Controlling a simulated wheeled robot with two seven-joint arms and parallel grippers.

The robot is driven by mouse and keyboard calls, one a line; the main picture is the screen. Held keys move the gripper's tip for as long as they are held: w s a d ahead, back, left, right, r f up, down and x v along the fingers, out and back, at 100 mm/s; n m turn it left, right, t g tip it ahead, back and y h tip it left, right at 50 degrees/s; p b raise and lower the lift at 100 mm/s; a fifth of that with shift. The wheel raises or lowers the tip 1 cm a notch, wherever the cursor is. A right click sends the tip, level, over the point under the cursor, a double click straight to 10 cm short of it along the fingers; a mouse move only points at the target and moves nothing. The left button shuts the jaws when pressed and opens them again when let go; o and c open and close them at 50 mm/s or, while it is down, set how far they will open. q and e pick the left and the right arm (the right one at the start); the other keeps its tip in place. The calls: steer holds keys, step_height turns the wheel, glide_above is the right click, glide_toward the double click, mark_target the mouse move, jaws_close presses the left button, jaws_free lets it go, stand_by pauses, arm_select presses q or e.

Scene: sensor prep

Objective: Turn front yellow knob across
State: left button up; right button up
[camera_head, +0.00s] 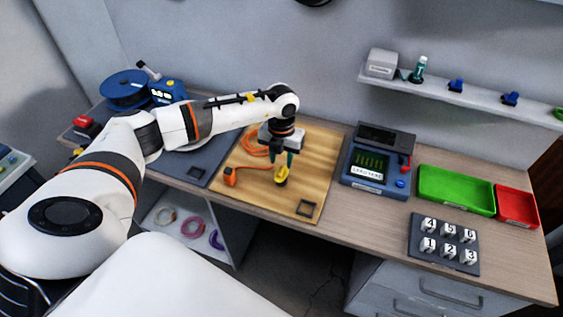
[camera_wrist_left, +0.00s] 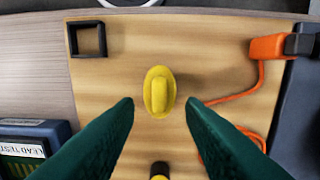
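The front yellow knob (camera_head: 282,177) stands on the wooden board, below my left gripper (camera_head: 284,160). In the left wrist view the knob (camera_wrist_left: 158,92) is an oval yellow base with a raised grip bar running up and down the picture. My left gripper's green fingers (camera_wrist_left: 160,103) are open there, one on each side of the knob, with a gap on both sides; I see no contact. A dark round piece with yellow (camera_wrist_left: 160,172) shows at the bottom edge of that view, mostly cut off. My right gripper is not in view.
An orange cable with an orange plug (camera_head: 231,176) lies on the wooden board (camera_head: 320,160), left of the knob. A dark square frame (camera_head: 306,208) sits at the board's front right corner. A blue lead tester (camera_head: 377,165), green tray (camera_head: 455,190) and red tray (camera_head: 517,206) stand to the right.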

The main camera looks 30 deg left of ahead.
mark_target(281, 169)
arm_select(q)
steer(key=shift+f, duration=1.9)
jaws_close()
